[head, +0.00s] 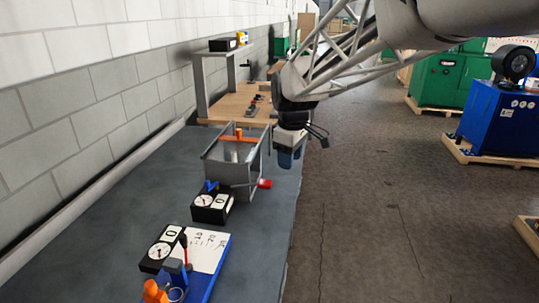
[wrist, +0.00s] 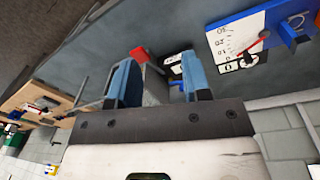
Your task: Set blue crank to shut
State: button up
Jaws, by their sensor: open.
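A small blue handle (head: 210,186), possibly the blue crank, stands beside a black box with a round dial (head: 208,205), by the grey metal frame (head: 235,175). Another blue part (head: 175,270) sits on the blue-edged panel nearer the front; it also shows at the upper right of the wrist view (wrist: 286,38). I cannot tell for sure which is the crank, or its setting. My gripper (head: 289,158) hangs to the right of the frame, apart from both blue parts. In the wrist view its blue fingers (wrist: 158,88) are spread, with nothing held.
A red knob (head: 264,183) sticks out from the frame's right side, and an orange handle (head: 239,134) stands at its top. A wooden bench (head: 232,105) stands behind. The grey table is clear left of the frame.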

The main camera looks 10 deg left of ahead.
jog(key=w+a+f+n, duration=0.2)
jog(key=w+a, duration=0.1)
jog(key=a, duration=0.4)
jog(key=w+a+f+n, duration=0.2)
jog(key=w+a+n, duration=0.15)
jog(key=a, duration=0.45)
jog(key=n+g, duration=0.1)
jog(key=n, duration=0.3)
send_over(207, 181)
jog(key=shift+m, duration=0.25)
notch_tip(207, 181, down, 6)
jog(key=shift+w, duration=0.1)
jog(key=shift+f, duration=3.9)
grip_shut()
